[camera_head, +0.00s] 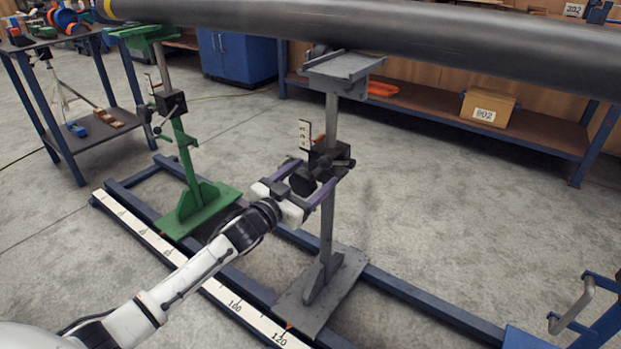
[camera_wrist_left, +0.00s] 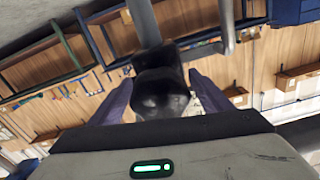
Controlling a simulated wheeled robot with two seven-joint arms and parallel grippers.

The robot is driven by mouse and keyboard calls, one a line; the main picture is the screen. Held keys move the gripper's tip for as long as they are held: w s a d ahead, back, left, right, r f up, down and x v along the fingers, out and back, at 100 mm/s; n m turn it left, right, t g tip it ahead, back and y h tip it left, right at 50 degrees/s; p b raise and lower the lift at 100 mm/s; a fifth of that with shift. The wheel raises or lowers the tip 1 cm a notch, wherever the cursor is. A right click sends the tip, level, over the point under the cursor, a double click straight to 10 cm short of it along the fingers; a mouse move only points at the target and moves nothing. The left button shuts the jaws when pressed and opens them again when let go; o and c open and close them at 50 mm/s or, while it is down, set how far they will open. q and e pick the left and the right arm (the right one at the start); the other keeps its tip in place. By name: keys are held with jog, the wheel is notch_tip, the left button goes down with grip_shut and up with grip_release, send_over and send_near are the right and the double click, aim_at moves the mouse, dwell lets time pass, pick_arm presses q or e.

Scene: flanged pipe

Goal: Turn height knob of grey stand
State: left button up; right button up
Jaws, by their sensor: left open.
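The grey stand (camera_head: 327,225) stands upright on the blue floor rails, its head under the dark pipe (camera_head: 420,32). A black clamp block with a dark round knob (camera_head: 302,181) sits partway up its post. My left gripper (camera_head: 322,166) is at this knob, with its purple fingers apart. In the left wrist view the dark knob (camera_wrist_left: 160,95) sits between the two fingers (camera_wrist_left: 161,90) of my left gripper. A gap shows on the right side of the knob; contact on the left is unclear. My right gripper is out of view.
A green stand (camera_head: 186,150) supports the pipe farther left. A white scale strip (camera_head: 165,248) runs along the near blue rail. A blue frame with a grey handle (camera_head: 572,308) is at the lower right.

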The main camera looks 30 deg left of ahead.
pick_arm(q)
jog(key=c, duration=1)
jog(key=shift+c, duration=0.2)
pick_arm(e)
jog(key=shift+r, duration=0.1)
pick_arm(q)
jog(key=shift+r+m+p, duration=0.1)
jog(key=shift+m+p, duration=0.55)
jog(key=shift+m, duration=0.35)
jog(key=shift+m+p, duration=0.3)
jog(key=shift+m, duration=0.5)
jog(key=m, duration=0.3)
jog(key=shift+p, duration=0.35)
jog(key=shift+m, duration=0.8)
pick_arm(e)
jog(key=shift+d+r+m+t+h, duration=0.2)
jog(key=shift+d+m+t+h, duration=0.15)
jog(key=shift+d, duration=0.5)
